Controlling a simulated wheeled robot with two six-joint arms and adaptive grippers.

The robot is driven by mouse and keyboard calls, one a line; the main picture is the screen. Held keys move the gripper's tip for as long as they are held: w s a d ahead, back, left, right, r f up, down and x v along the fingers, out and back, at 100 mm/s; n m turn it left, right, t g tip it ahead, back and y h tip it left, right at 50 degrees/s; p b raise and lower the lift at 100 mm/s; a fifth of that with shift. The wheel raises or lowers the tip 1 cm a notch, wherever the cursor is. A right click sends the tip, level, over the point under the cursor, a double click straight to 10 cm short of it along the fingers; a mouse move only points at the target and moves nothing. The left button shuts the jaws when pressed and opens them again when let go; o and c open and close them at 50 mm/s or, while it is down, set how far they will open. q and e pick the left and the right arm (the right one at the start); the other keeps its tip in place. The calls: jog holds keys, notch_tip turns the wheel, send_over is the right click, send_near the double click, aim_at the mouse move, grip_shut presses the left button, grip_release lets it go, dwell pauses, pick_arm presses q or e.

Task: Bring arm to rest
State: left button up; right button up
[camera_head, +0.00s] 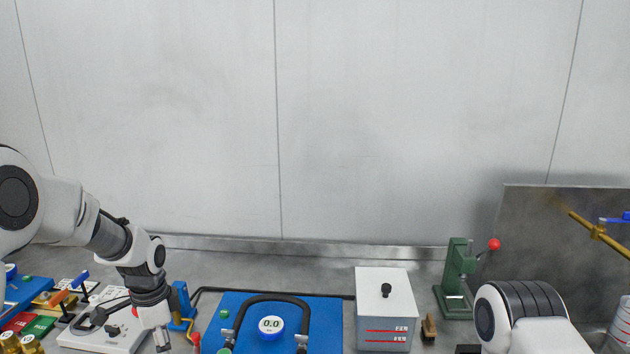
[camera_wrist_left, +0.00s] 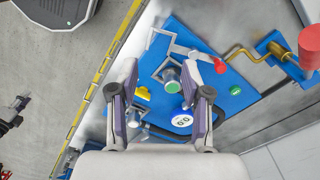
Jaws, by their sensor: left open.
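My left arm comes in from the left in the head view and bends down. Its gripper (camera_head: 160,338) is at the lower edge, left of the blue pump board (camera_head: 232,305), and partly cut off. In the left wrist view my left gripper (camera_wrist_left: 158,80) has its two fingers spread with nothing held between them. The blue board (camera_wrist_left: 240,98) lies below and beyond the fingers. My right arm shows at the lower right of the head view; its gripper cannot be seen.
The board carries a round 0.0 gauge (camera_head: 271,326) and a black hose (camera_head: 268,298). A grey box (camera_head: 385,285) with a black knob and a green press (camera_head: 456,275) stand to its right. A white device (camera_head: 112,330) stands near my left gripper. A metal panel (camera_head: 530,230) stands behind my right arm.

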pick_arm(q)
jog(key=s+d+f+n+g+b, duration=0.1)
jog(key=s+d+f+g, duration=0.15)
jog(key=s+f, duration=0.9)
jog(key=s+d+f+g+b, duration=0.1)
jog(key=s+f+g, duration=0.2)
jog(key=s+f, duration=0.85)
jog(key=s+d+f+n+t+b, duration=0.1)
jog(key=s+f+n, duration=0.2)
jog(key=s, duration=0.4)
jog(key=s+d+f+n+t, duration=0.1)
jog(key=s+f+n, duration=0.3)
jog(key=s, duration=0.3)
jog(key=w+n+t, duration=0.2)
jog(key=w+n, duration=0.1)
jog(key=w+r+n+t, duration=0.1)
jog(key=shift+w+a+n+t, duration=0.25)
jog(key=shift+a+n, duration=0.05)
jog(key=shift+a, duration=0.05)
pick_arm(e)
notch_tip(320, 180, down, 3)
jog(key=shift+s+f, duration=0.1)
jog(key=shift+f, duration=0.05)
jog(key=shift+s, duration=0.1)
